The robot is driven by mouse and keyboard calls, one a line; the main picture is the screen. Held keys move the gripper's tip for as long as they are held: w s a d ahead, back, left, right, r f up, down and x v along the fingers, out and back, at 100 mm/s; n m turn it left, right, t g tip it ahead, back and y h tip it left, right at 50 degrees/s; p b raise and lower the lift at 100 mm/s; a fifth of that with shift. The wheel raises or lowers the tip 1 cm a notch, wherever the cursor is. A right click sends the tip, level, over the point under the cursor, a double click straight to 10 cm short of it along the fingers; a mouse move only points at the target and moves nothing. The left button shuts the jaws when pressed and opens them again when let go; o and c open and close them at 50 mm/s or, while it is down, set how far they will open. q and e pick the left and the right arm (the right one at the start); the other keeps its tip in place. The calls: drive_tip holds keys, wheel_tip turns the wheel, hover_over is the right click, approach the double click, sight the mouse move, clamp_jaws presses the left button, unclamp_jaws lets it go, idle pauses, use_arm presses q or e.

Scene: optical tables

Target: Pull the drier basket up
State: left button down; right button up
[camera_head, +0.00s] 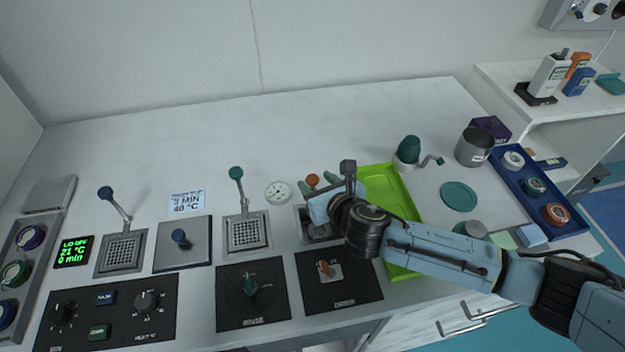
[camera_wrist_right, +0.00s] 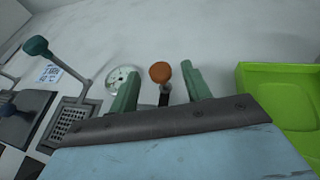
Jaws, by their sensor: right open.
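The drier basket's orange knob (camera_head: 312,180) stands up on a short stem. In the right wrist view the knob (camera_wrist_right: 160,72) sits between the two green fingers of my right gripper (camera_wrist_right: 161,71). My right gripper (camera_head: 319,182) is open, with a gap visible on each side of the knob and stem. The drier basket (camera_head: 308,232) is mostly hidden beneath my right gripper and wrist. The drier panel (camera_head: 358,283) with an orange dial is in front of it. My left gripper is not in view.
To the left is a basket with a teal-knobbed handle (camera_head: 236,173), and farther left one with a dark blue knob (camera_head: 106,193). A white round gauge (camera_head: 278,192) lies behind. A lime green tray (camera_head: 385,180) is close on the right, partly under my arm.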

drive_tip(key=shift+x, duration=1.5)
drive_tip(key=shift+r, duration=0.1)
clamp_jaws()
